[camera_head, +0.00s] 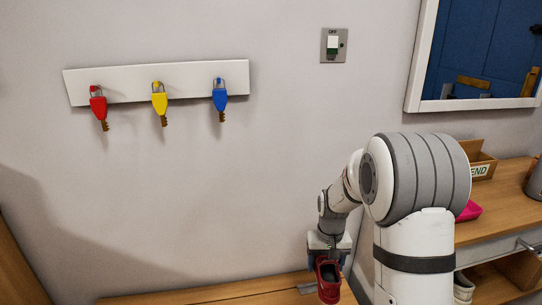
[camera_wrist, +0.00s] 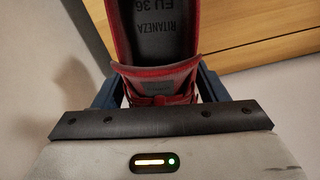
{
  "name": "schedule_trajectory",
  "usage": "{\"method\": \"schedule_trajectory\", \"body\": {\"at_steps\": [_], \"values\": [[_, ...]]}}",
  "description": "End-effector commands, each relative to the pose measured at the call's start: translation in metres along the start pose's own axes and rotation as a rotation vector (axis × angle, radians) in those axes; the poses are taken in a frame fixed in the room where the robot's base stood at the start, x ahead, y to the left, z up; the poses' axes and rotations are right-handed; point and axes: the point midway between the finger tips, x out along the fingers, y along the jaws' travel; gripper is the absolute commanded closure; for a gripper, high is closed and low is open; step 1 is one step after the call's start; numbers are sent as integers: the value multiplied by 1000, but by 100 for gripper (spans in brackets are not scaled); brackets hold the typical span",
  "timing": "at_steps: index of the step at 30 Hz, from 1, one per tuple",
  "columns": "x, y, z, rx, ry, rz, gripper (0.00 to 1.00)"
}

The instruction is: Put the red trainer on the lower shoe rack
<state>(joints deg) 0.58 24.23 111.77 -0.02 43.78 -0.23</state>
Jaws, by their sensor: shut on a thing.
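The red trainer (camera_head: 328,278) hangs in my gripper (camera_head: 329,262) in the head view, at the bottom centre, in front of a wooden surface. In the wrist view the trainer (camera_wrist: 157,80) lies between the two dark blue fingers of my gripper (camera_wrist: 156,88). Its heel is nearest the camera, and its dark insole with "EU 36" lettering shows. My gripper is shut on the heel end. The toe is cut off by the top of the wrist view. I cannot make out the lower shoe rack for sure.
A wooden bench top (camera_head: 220,294) runs along the wall at the bottom. At right is a wooden cabinet top (camera_head: 510,205) with a pink item (camera_head: 469,211) and a box (camera_head: 478,158). A pale shoe (camera_head: 463,288) sits below it. Key hooks (camera_head: 160,82) and a switch (camera_head: 334,45) are on the wall.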

Motion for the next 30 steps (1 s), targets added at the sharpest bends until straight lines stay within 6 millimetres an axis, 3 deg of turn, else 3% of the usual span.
{"method": "schedule_trajectory", "body": {"at_steps": [10, 30], "values": [[-31, -3, 5, -7, -4, 0, 63], [-113, -3, 19, -7, -6, 0, 63]]}}
